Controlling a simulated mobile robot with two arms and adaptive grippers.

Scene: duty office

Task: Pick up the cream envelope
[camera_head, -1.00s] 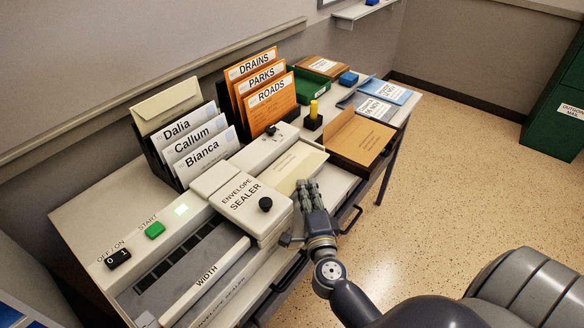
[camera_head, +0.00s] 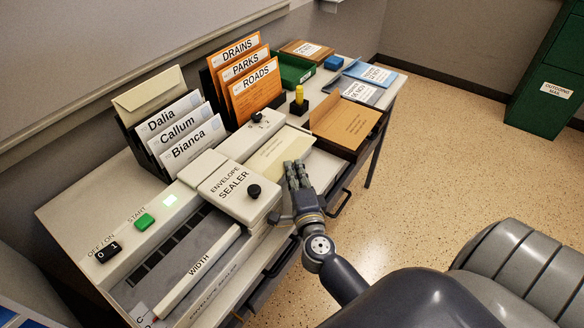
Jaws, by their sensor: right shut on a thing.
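A cream envelope (camera_head: 267,157) lies flat at the output side of the envelope sealer (camera_head: 222,190), partly under the machine's edge. My right gripper (camera_head: 294,169) is over its near right edge, with the fingers shut on it. The fingers cover part of that edge, and the envelope still looks flat. Another cream envelope (camera_head: 148,98) stands at the back of the black rack, behind the cards named Dalia, Callum and Bianca. My left gripper is not in view.
Black drawer handles (camera_head: 340,203) stick out at the table front.

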